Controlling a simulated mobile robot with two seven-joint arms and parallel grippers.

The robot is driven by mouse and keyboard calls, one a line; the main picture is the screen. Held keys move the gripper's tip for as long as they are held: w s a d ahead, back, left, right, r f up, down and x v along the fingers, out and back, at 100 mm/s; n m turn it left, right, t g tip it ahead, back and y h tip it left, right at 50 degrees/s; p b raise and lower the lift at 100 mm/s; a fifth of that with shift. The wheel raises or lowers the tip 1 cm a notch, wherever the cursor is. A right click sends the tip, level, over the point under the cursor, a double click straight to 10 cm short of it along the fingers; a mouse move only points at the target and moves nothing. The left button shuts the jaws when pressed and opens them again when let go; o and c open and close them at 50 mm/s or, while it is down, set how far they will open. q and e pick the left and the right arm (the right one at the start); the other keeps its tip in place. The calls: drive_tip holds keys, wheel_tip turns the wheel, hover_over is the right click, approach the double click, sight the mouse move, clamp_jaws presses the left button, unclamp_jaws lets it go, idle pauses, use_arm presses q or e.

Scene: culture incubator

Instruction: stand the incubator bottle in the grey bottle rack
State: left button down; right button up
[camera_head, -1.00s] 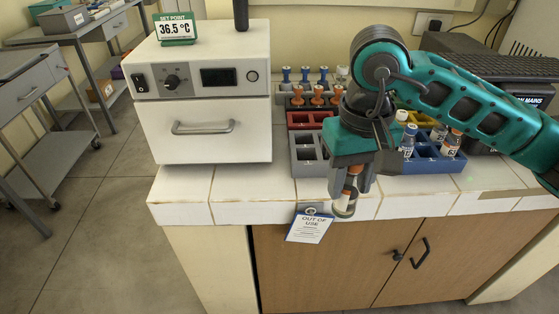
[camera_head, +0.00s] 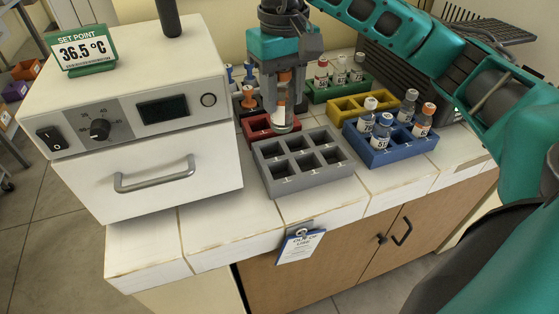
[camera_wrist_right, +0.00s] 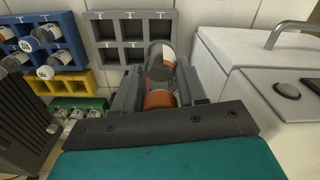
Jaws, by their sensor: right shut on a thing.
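The incubator bottle (camera_head: 283,112), a clear bottle with an orange cap and white label, is held upright in my right gripper (camera_head: 285,80). The gripper is shut on it near the cap. In the head view the bottle is above and behind the grey bottle rack (camera_head: 318,179), in front of the red rack. The grey rack has several square compartments, all empty. In the right wrist view the bottle (camera_wrist_right: 160,62) is between the fingers and overlaps the edge of the grey rack (camera_wrist_right: 104,34). My left gripper is not in view.
The white incubator (camera_head: 140,110) stands left of the racks, its door shut. A blue rack (camera_head: 400,150) with several bottles is at right. Yellow (camera_head: 345,112), green (camera_head: 320,95) and red (camera_head: 262,135) racks stand behind.

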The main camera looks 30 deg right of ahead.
sight(282, 108)
drive_tip(key=shift+f+b, duration=0.8)
drive_tip(key=shift+f, duration=6.75)
drive_tip(key=shift+f+b, duration=0.2)
drive_tip(key=shift+b, duration=0.15)
drive_tip(key=o, duration=1.1)
drive_tip(key=shift+r, duration=0.1)
drive_tip(key=shift+c, duration=0.2)
drive_tip(key=shift+r+p, duration=0.15)
drive_tip(key=shift+p, duration=0.2)
drive_tip(key=shift+w+r, duration=0.1)
drive_tip(key=shift+r, duration=0.3)
wheel_tip(282, 108, up, 11)
drive_tip(key=shift+r+p, duration=0.15)
drive_tip(key=shift+p, duration=0.3)
